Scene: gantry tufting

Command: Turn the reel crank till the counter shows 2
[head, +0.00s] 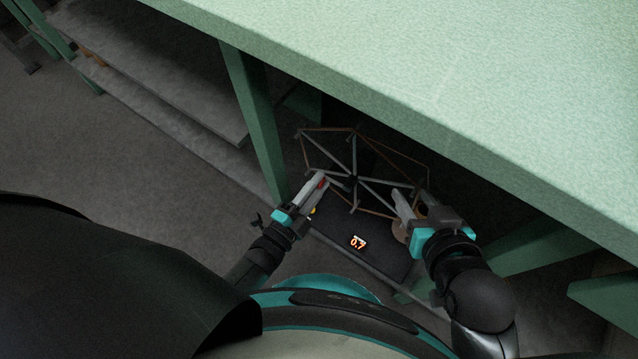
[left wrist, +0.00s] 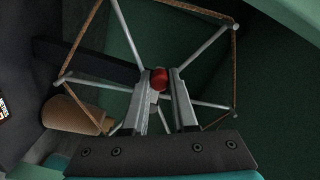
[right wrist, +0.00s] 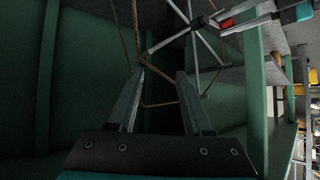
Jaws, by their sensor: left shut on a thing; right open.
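The reel (head: 355,178) is a spoked frame with brown yarn around its rim, under the green table. The red crank knob (left wrist: 158,79) is between the fingertips of my left gripper (left wrist: 159,74), which is shut on it; the knob also shows in the right wrist view (right wrist: 227,23). In the head view my left gripper (head: 321,180) is at the reel's left side. The counter (head: 358,243) glows orange and reads 0.7. My right gripper (right wrist: 161,75) is open and empty at the reel's right side, close to the yarn. The crank arm is mostly hidden.
The green table top (head: 480,70) overhangs the reel closely. A green table leg (head: 255,120) stands left of it. A tan yarn cone (left wrist: 75,115) is beside the reel, partly behind my right gripper in the head view. A grey low shelf (head: 165,80) lies at the left.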

